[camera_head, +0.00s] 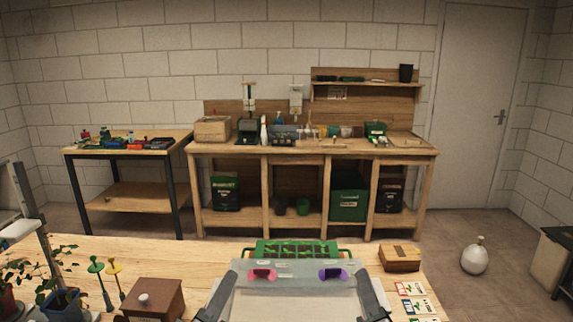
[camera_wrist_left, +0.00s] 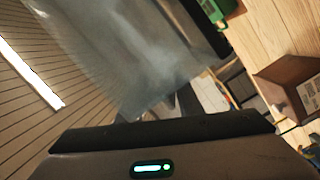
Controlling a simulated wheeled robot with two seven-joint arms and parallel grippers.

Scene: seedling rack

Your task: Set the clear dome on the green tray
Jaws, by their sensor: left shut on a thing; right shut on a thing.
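The clear dome (camera_head: 295,301) is a see-through cover with a pink vent and a purple vent on its far face. It is at the front middle of the table in the head view. The green tray (camera_head: 257,251) with green seedlings lies just beyond it, partly hidden by the dome. My left gripper (camera_head: 222,292) is shut on the dome's left side, and my right gripper (camera_head: 367,292) is shut on its right side. In the left wrist view the dome (camera_wrist_left: 130,55) fills the upper middle as a hazy panel. I cannot tell its height above the table.
A brown wooden box with a knob (camera_head: 153,299), green and yellow pegs (camera_head: 96,268) and potted plants stand on the left. A small wooden box (camera_head: 399,258) and seed packets (camera_head: 416,305) lie on the right. A workbench (camera_head: 310,150) stands behind.

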